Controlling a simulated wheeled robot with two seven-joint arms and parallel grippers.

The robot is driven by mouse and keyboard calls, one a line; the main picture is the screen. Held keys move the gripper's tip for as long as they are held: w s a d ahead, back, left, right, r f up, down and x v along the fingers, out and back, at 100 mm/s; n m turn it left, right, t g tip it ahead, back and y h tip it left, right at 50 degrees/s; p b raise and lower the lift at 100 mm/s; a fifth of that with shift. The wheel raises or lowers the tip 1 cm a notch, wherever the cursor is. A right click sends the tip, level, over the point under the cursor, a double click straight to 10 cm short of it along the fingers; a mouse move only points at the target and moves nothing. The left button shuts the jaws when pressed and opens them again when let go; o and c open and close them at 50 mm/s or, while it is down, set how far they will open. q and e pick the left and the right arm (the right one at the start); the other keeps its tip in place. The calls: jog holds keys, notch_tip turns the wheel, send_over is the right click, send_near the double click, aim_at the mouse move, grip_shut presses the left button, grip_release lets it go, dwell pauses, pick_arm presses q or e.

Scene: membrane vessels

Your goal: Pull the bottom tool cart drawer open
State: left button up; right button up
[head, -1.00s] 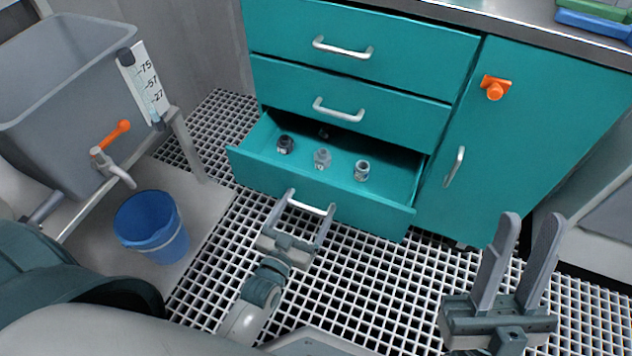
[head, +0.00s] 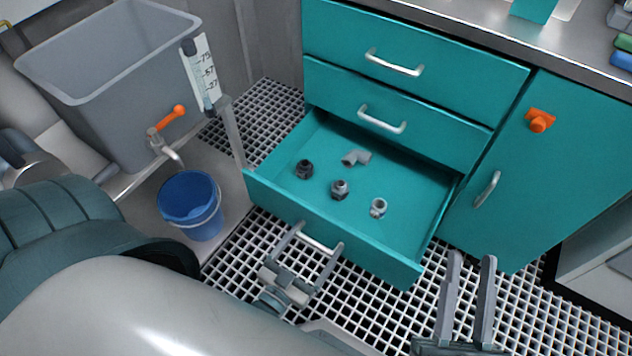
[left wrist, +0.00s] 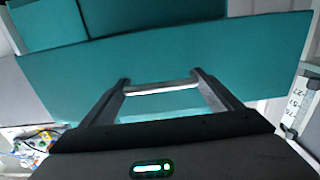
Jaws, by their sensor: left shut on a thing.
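The teal tool cart's bottom drawer (head: 290,211) stands well open, with several small pipe fittings lying inside, among them a grey elbow (head: 357,157) and a dark fitting (head: 304,169). My left gripper (head: 319,244) is shut on the drawer's bar handle (head: 317,243). In the left wrist view the handle (left wrist: 162,88) lies between the two fingertips, in front of the teal drawer front (left wrist: 150,62). My right gripper (head: 471,260) is at the lower right, apart from the cart, with its two fingers spread and nothing between them.
A blue bucket (head: 190,204) stands left of the drawer, below the tap of a grey tank (head: 110,75). The upper drawers (head: 410,70) and the cabinet door (head: 545,170) are shut. White grating floor (head: 390,318) is free in front of the cart.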

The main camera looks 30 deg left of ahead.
pick_arm(q)
jog(key=o, duration=1.4)
jog(key=shift+o, duration=0.2)
jog(key=shift+s, duration=0.15)
jog(key=s+p, duration=0.1)
jog(key=s, duration=1.6)
jog(key=shift+a, duration=0.3)
pick_arm(e)
jog(key=f+g, duration=0.1)
jog(key=w+f+g, duration=0.1)
jog(key=f, duration=0.1)
jog(key=w+f+g+h, duration=0.1)
jog(key=shift+w+d+f, duration=0.1)
jog(key=shift+w+f, duration=0.15)
jog(key=shift+f, duration=0.1)
